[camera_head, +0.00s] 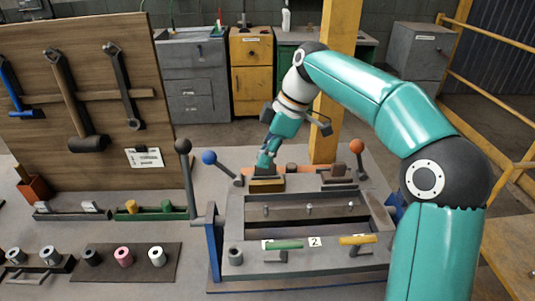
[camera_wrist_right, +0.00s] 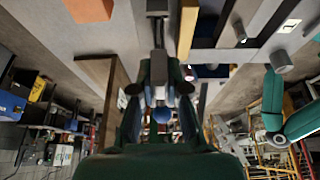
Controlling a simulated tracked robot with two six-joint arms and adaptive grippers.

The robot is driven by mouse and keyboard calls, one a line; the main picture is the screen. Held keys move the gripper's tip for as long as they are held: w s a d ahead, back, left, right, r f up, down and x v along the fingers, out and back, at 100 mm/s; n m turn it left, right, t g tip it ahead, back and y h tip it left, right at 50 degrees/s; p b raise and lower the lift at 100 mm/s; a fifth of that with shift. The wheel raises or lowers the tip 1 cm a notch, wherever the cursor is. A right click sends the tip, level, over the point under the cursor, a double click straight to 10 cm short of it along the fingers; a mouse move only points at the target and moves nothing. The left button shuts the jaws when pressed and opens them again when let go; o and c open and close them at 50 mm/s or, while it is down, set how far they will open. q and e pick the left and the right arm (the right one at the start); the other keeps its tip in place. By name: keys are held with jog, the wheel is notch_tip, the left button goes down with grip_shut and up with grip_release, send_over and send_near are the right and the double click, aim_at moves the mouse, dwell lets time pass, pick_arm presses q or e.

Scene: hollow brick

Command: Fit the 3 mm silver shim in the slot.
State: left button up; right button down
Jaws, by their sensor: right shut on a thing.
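My right gripper (camera_head: 265,168) points down at the back left of the grey fixture (camera_head: 233,215), just above a brass-coloured block (camera_head: 267,186). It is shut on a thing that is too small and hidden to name. In the right wrist view the gripper (camera_wrist_right: 158,50) has its fingers close together, with a dark grey piece at the tips. I cannot pick out the silver shim for certain, nor tell which gap is the slot. My left gripper is not in view.
Levers with a black knob (camera_head: 183,146), a blue knob (camera_head: 209,157) and an orange knob (camera_head: 357,146) stand around the fixture. Green (camera_head: 284,245) and yellow (camera_head: 358,240) pieces lie at its front. Racks (camera_head: 70,214) and a dark mat (camera_head: 106,270) with rollers are at left.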

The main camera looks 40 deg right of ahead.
jog(key=shift+f+b, duration=0.85)
jog(key=shift+f, duration=0.35)
jog(key=c, duration=1.1)
grip_release()
jog(key=shift+r, duration=0.1)
jog(key=v, duration=1.1)
jog(key=shift+d+r, duration=0.15)
jog(key=shift+r, duration=0.2)
jog(key=shift+s, duration=0.15)
